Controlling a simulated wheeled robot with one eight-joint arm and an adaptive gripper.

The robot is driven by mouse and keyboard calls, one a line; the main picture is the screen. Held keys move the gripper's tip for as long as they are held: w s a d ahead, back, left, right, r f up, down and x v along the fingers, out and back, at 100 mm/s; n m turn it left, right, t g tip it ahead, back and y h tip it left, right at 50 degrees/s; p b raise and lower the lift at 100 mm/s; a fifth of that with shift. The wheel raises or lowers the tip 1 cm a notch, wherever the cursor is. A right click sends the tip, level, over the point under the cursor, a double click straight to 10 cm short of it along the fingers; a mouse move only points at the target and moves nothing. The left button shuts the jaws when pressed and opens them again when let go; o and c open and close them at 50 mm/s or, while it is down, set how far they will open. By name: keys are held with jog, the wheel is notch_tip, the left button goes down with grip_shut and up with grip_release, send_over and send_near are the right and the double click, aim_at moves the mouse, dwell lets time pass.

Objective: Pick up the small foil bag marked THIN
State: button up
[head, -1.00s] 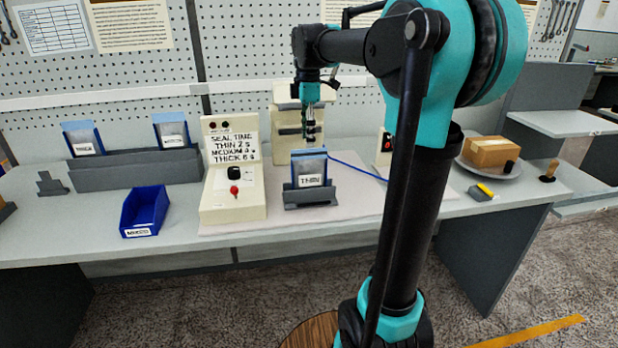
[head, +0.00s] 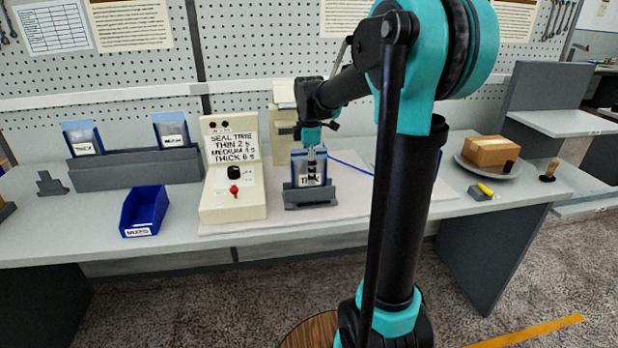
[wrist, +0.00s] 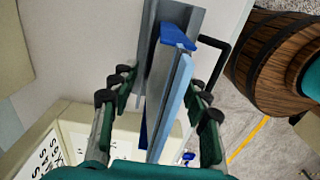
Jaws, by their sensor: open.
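The small foil bag (head: 299,168), blue-edged with a white label reading THIN that is now partly covered, stands upright in a small grey holder (head: 311,200) on the pale mat. In the wrist view the bag (wrist: 168,105) appears edge-on as a thin blue strip, with the grey holder (wrist: 193,20) beyond it. My gripper (head: 314,158) is at the bag's upper part in the head view. In the wrist view my gripper (wrist: 160,90) is open, with fingers on either side of the bag and visible gaps between them and it.
The sealing-time control box (head: 232,190) stands left of the holder, and a cream machine (head: 284,122) stands behind it. A blue bin (head: 145,210) and a grey rack (head: 135,170) with two bags are further left. A plate (head: 487,166) with a cardboard box is at right.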

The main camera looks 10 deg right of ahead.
grip_shut()
dwell(0.3)
